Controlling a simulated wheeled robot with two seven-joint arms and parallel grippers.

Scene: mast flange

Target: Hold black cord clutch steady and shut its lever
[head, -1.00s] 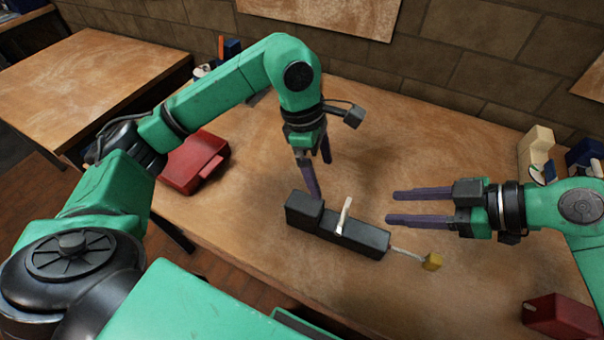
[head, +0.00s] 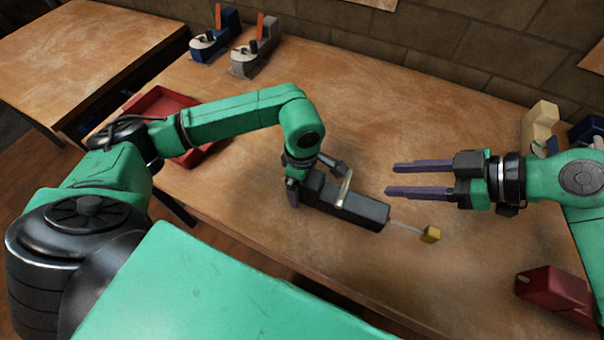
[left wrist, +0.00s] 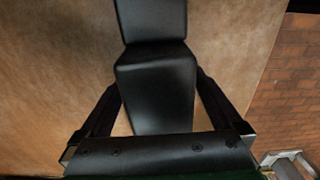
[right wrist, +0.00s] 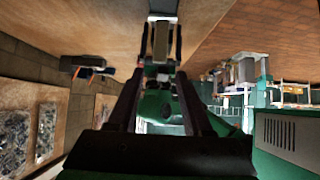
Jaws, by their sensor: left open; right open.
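The black cord clutch (head: 362,208) lies on the table, with a pale lever (head: 345,188) standing up from its middle. A thin cord runs from its right end to a yellow block (head: 431,234). My left gripper (head: 302,190) is open and low at the clutch's raised left end. In the left wrist view the black body (left wrist: 155,90) lies between the open fingers (left wrist: 158,85), with gaps showing low down; contact higher up is unclear. My right gripper (head: 390,178) is open and empty, right of the lever and apart from the clutch, its fingers pointing left.
A red tray (head: 158,102) stands behind my left arm. A blue device (head: 213,42) and a grey device (head: 252,55) with orange levers stand at the back. A beige device (head: 538,125) stands back right, a red block (head: 555,293) front right. Table behind the clutch is clear.

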